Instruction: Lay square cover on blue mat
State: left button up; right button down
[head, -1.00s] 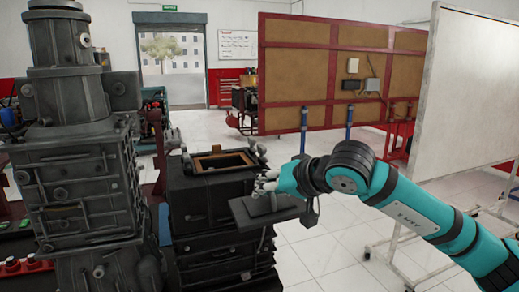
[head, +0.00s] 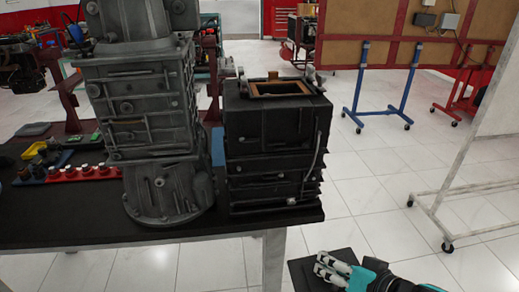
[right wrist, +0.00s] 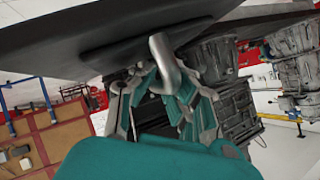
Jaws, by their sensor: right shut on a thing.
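The square cover (head: 302,276) is a flat dark plate. My right gripper (head: 325,267) is shut on it at the bottom of the head view, right of the table's front corner. In the right wrist view the cover (right wrist: 75,42) spans the top, and the fingers (right wrist: 165,85) close at its curved silver handle (right wrist: 163,58). A small blue patch (head: 218,146), perhaps the blue mat, shows between the two engines, mostly hidden. My left gripper is not in view.
The dark table (head: 70,225) carries a tall grey engine (head: 150,110) and a black block (head: 275,140) with an open rectangular top. A red strip of knobs (head: 85,175) and small parts lie at left. The table's front left is bare. A wheeled whiteboard (head: 495,120) stands right.

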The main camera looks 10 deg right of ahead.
aim_at(330, 282)
jog(key=s+f, duration=0.2)
jog(key=f, duration=0.1)
jog(key=shift+s+f, duration=0.1)
jog(key=shift+w+d, duration=0.1)
jog(key=shift+w, duration=0.1)
